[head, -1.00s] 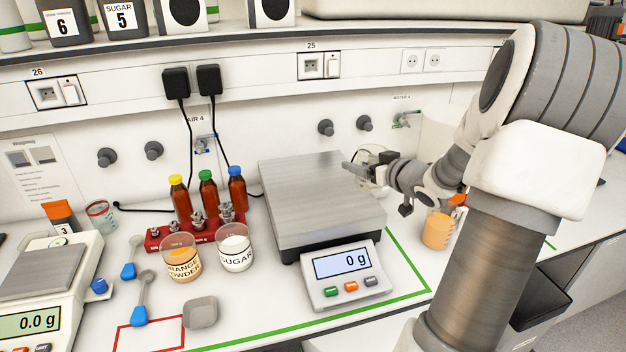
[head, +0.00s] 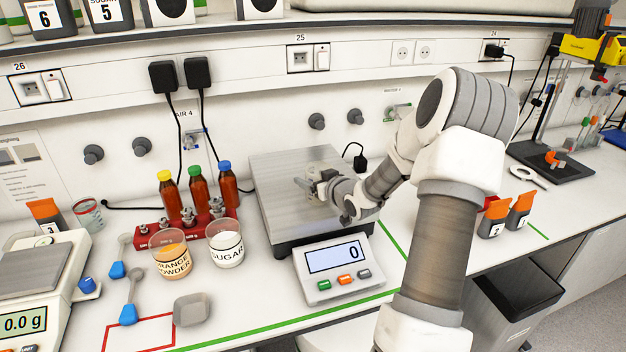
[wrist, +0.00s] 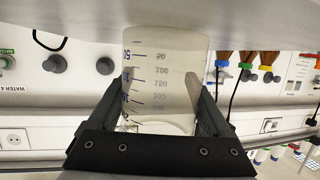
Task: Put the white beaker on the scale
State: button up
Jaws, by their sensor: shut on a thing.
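The white beaker (wrist: 165,75) is translucent with dark graduation marks, and it sits between the fingers of my gripper (wrist: 168,110) in the wrist view. The wrist picture is upside down, so the beaker's base is at the top, beside a grey surface. In the head view my gripper (head: 312,186) is over the scale's metal plate (head: 275,200). The beaker is hard to make out there, partly hidden by my gripper. I cannot tell whether its base touches the plate. The scale's display (head: 333,256) reads 0.
A smaller scale (head: 35,285) is at far left. Wall plugs and taps line the back.

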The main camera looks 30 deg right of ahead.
jog(key=shift+f, duration=0.2)
jog(key=shift+f, duration=0.15)
jog(key=o, duration=1.2)
jog(key=shift+r, duration=0.35)
jog(key=v, duration=1.2)
jog(key=shift+a, duration=0.1)
jog(key=shift+w+a, duration=0.1)
